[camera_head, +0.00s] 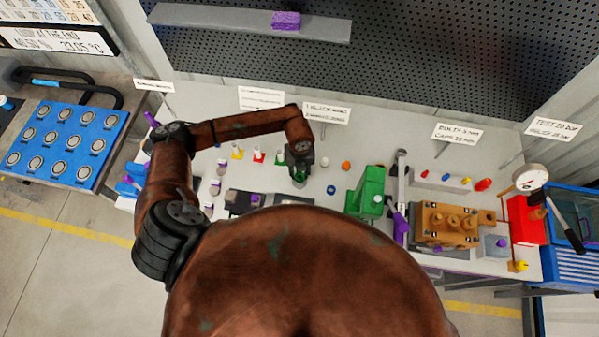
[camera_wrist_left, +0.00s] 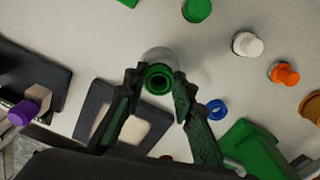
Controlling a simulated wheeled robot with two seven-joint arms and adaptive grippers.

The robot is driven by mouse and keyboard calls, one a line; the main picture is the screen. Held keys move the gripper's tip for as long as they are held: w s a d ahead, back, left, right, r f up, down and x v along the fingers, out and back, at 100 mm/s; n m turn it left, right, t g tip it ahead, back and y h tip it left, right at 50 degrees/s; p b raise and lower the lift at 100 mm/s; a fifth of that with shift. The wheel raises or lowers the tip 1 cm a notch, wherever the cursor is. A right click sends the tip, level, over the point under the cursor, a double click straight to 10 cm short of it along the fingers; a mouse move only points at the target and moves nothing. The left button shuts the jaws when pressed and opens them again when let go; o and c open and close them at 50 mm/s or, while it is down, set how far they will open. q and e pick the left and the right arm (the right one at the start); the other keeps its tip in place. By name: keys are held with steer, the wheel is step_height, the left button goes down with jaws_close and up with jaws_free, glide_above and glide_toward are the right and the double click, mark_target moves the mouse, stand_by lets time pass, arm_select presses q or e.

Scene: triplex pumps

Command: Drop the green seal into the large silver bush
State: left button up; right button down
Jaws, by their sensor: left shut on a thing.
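My left gripper (camera_wrist_left: 157,85) is shut on the green seal (camera_wrist_left: 158,77), a small green ring with a dark centre, held between its fingertips. In the head view the left gripper (camera_head: 299,172) points down over the white bench, with a bit of green at its tip. A round silver-grey piece, which looks like the large silver bush (camera_wrist_left: 158,55), shows directly behind the seal in the wrist view. The seal and fingers cover part of it, so I cannot tell whether they touch. My right gripper is not in view.
A blue ring (camera_wrist_left: 216,109) lies right of the fingers, near a green block (camera_wrist_left: 252,148). A white cap (camera_wrist_left: 247,45) and an orange cap (camera_wrist_left: 285,74) stand farther right. A dark tray (camera_wrist_left: 93,108) lies left of the fingers. An orange pump block (camera_head: 447,224) stands at the bench's right.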

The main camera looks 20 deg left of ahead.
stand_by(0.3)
arm_select(q)
steer(key=o, duration=0.8)
steer(key=shift+r, duration=0.1)
step_height(320, 180, up, 12)
steer(key=shift+f, duration=0.1)
stand_by(0.7)
